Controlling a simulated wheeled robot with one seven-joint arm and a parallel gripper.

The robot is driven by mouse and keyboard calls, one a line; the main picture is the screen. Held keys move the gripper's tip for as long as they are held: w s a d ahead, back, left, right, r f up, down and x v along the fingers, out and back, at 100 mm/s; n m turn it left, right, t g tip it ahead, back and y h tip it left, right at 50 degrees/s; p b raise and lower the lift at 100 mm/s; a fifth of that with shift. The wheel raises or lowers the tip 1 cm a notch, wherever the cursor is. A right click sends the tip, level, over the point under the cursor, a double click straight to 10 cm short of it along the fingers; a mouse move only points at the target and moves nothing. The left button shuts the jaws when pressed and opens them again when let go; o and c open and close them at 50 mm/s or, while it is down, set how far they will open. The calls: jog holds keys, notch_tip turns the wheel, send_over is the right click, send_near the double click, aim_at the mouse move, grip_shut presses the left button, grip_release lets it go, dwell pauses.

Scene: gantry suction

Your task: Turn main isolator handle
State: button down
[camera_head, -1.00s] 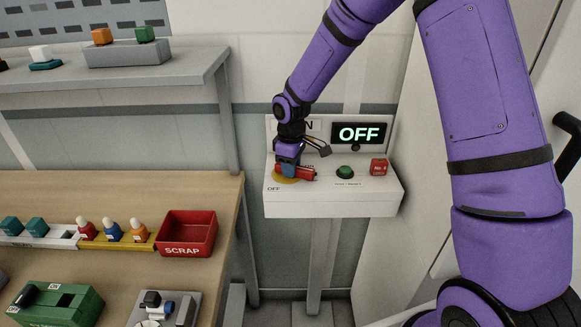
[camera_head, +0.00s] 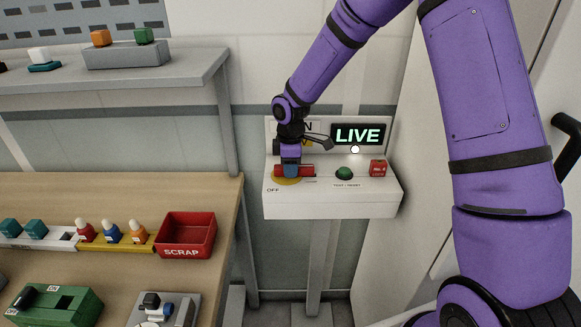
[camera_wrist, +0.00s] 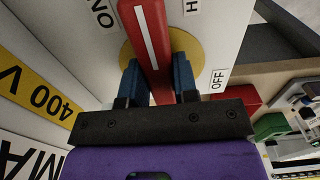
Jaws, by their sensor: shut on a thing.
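The red isolator handle (camera_head: 308,171) sits on a yellow disc (camera_head: 287,181) at the left of a white control box (camera_head: 335,205). In the wrist view the handle (camera_wrist: 150,40) has a white line along it and stands between my two blue fingers. My gripper (camera_head: 290,171) is shut on the handle, pointing down from above. The wrist view shows ON and OFF labels on the white face beside the disc (camera_wrist: 190,45). The display (camera_head: 357,135) behind the box reads LIVE, with a white lit lamp (camera_head: 355,150) below it.
A green button (camera_head: 345,173) and a red block (camera_head: 378,168) are on the box, right of the handle. At left, a workbench (camera_head: 130,190) carries a red SCRAP bin (camera_head: 186,235) and a green box (camera_head: 55,306). A grey shelf (camera_head: 120,80) is above it.

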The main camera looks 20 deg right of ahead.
jog(key=c, duration=0.9)
grip_release()
notch_tip(320, 180, up, 11)
jog(key=shift+f, duration=0.1)
